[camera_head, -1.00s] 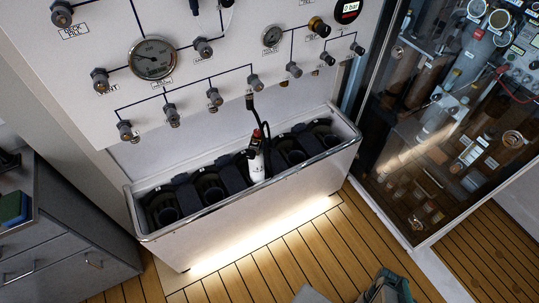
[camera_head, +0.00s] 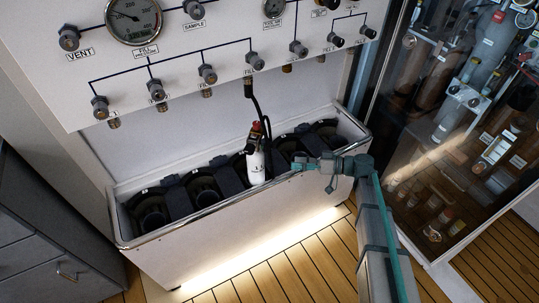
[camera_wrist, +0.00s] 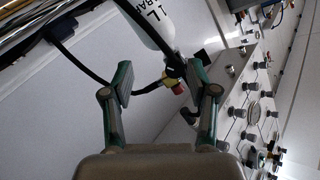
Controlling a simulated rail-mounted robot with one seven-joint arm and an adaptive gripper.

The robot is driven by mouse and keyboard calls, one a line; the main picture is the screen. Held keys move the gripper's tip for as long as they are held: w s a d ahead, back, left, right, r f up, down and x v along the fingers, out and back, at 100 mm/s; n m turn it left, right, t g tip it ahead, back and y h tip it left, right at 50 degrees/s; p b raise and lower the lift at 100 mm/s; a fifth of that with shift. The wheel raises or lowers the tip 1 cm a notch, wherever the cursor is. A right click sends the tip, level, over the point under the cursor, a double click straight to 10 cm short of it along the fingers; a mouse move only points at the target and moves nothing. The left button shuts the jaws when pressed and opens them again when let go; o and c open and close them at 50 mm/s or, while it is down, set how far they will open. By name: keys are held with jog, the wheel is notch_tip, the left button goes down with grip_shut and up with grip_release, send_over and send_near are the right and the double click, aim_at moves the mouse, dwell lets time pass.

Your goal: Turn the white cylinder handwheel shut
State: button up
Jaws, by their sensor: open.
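The white cylinder (camera_head: 256,165) stands upright in a middle slot of the trough, with a dark valve and a red handwheel (camera_head: 257,126) on top. A black hose runs from the valve up to the panel. My gripper (camera_head: 300,163) is over the trough's front rim, right of the cylinder and apart from it. In the wrist view my gripper (camera_wrist: 160,85) is open with nothing between its fingers. There the white cylinder (camera_wrist: 146,20) lies beyond the fingertips, and the red handwheel (camera_wrist: 178,89) shows near the right finger beside a yellow part.
The trough (camera_head: 240,228) has several dark empty slots on both sides of the cylinder. The panel (camera_head: 180,80) above it carries several knobs and a gauge (camera_head: 133,18). A glass-fronted cabinet (camera_head: 450,150) stands at right. Grey drawers (camera_head: 45,235) stand at left.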

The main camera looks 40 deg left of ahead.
aim_at(270, 150)
jog(key=s+a+r+n, duration=0.1)
jog(key=a, duration=0.2)
jog(key=s+a+r+n+y+p, duration=0.1)
jog(key=a+n, duration=0.1)
jog(key=a, duration=0.2)
jog(key=s+a+r+n+p, duration=0.1)
jog(key=a, duration=0.2)
jog(key=shift+s+a+r+g+y, duration=0.2)
jog(key=shift+s+r+g+y, duration=0.1)
jog(key=shift+s+g+y, duration=0.1)
grip_shut()
jog(key=shift+f+b, duration=0.1)
jog(key=shift+b, duration=0.25)
